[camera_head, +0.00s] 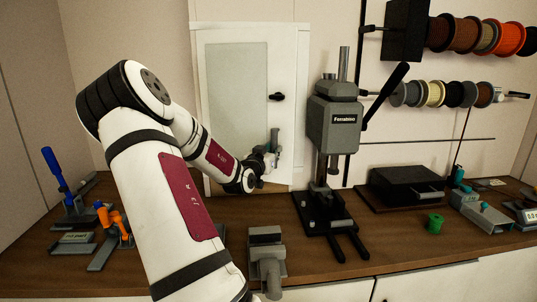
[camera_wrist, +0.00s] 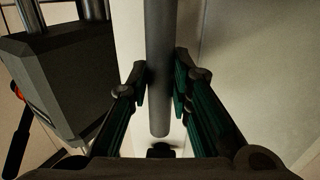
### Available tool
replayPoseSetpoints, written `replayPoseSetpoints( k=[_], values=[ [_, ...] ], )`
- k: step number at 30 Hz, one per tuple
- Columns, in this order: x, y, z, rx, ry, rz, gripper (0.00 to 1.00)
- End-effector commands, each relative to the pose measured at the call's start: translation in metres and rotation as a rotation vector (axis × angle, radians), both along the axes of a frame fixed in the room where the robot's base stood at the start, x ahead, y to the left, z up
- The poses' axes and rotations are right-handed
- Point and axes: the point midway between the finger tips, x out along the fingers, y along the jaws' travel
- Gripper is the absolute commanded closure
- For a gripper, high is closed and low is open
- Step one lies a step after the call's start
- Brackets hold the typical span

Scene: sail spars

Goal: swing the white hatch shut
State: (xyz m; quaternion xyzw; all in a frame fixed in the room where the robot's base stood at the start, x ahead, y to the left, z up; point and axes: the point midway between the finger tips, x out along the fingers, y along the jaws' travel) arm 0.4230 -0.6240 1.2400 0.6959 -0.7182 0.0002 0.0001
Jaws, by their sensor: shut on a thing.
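The white hatch (camera_head: 285,60) stands upright on the back wall, with a pale grey-green panel (camera_head: 236,95) and a black latch knob (camera_head: 277,97). Whether a gap remains at its edge I cannot tell. A grey vertical handle bar (camera_head: 275,136) is on its lower right part. My gripper (camera_head: 271,158) is at this bar. In the wrist view my gripper's teal-padded fingers (camera_wrist: 163,88) are shut on the handle bar (camera_wrist: 159,50), one on each side. The bar's lower end shows below the fingertips. My arm hides the hatch's lower left part.
A dark grey press (camera_head: 333,122) with a black lever stands close right of the hatch; its head fills the wrist view's left (camera_wrist: 55,85). A grey vise (camera_head: 266,252) is at the bench's front. Spools (camera_head: 450,94) hang at right. Tools stand at left (camera_head: 70,200).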

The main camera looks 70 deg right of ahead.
Motion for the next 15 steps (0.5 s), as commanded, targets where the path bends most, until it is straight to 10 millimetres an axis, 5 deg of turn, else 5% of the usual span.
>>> replayPoseSetpoints(
  k=[15],
  values=[
    [-0.003,-0.015,-0.002,0.002,0.0,-0.008,1.0]
  ],
)
